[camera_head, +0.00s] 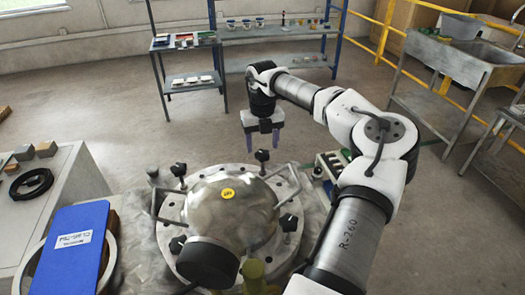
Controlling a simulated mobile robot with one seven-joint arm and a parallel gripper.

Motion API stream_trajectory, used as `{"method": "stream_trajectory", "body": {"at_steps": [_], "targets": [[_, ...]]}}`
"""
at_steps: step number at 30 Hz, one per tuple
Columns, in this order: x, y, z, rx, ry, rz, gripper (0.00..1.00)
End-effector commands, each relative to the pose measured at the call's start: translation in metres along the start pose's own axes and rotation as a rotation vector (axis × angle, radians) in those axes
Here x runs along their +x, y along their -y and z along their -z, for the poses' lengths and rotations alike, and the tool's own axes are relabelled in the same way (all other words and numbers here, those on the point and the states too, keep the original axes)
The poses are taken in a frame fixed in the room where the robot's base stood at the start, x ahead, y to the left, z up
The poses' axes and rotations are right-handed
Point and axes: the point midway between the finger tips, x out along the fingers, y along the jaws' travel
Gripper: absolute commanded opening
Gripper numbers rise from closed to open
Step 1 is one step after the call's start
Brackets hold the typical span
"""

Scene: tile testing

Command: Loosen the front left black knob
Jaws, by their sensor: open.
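A silver dome (228,210) with a yellow sticker sits on a round metal plate (165,212). Black knobs stand around its rim: a near-left one (178,245), a far-left one (178,170), a far-right one (262,157) and a near-right one (289,222). The near-left knob is partly crowded by a black cylinder (207,262) at the dome's front. My gripper (262,143) points down with its fingers apart and empty. In the picture it is just above the far-right knob and well away from the near-left one; its exact height and depth are unclear.
Metal handles (157,206) rise at the dome's sides. A blue clipboard (72,250) and a white bench (50,208) with a black coil are at left. Shelves (275,32) and a sink (455,52) stand behind open floor.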

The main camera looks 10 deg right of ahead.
Motion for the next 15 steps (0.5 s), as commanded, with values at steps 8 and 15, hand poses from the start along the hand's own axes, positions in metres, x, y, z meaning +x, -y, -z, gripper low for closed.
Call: {"method": "stream_trajectory", "body": {"at_steps": [8,15], "targets": [[-0.064,0.001,-0.001,0.002,0.003,0.003,0.61],[-0.099,0.000,-0.001,0.000,0.002,0.001,0.61]]}}
